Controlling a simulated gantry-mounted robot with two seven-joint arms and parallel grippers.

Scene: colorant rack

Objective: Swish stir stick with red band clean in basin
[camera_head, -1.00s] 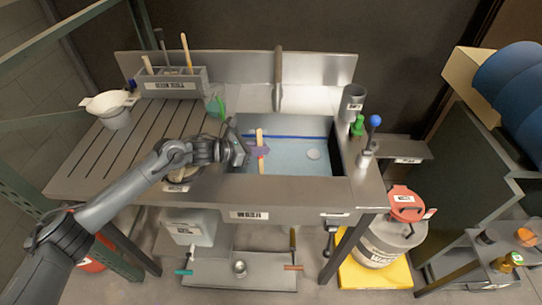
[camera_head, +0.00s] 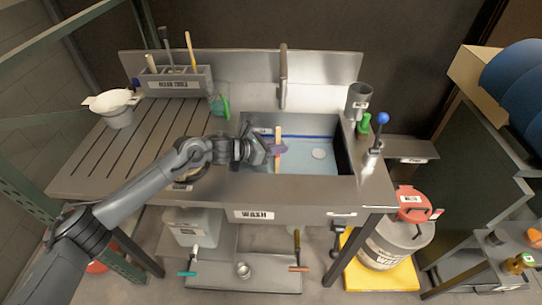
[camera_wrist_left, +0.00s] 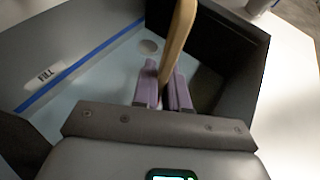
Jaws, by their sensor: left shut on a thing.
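The pale wooden stir stick (camera_head: 277,133) stands roughly upright in my left gripper (camera_head: 276,149), over the left part of the wash basin (camera_head: 345,150). My left gripper is shut on it with purple fingers. In the left wrist view, the stick (camera_wrist_left: 181,35) rises between the gripper's fingertips (camera_wrist_left: 165,88), above the basin's pale blue floor (camera_wrist_left: 112,75). The red band is too small to make out clearly now. I cannot tell how deep the stick's lower end is. My right gripper is not in view.
A blue fill line (camera_wrist_left: 75,68) runs along the basin wall, and a round drain (camera_head: 319,154) lies on its floor. A tall faucet (camera_head: 283,75) stands behind. The tool rack (camera_head: 175,85) and white strainer (camera_head: 115,102) are left; a grey cup (camera_head: 358,100) is right.

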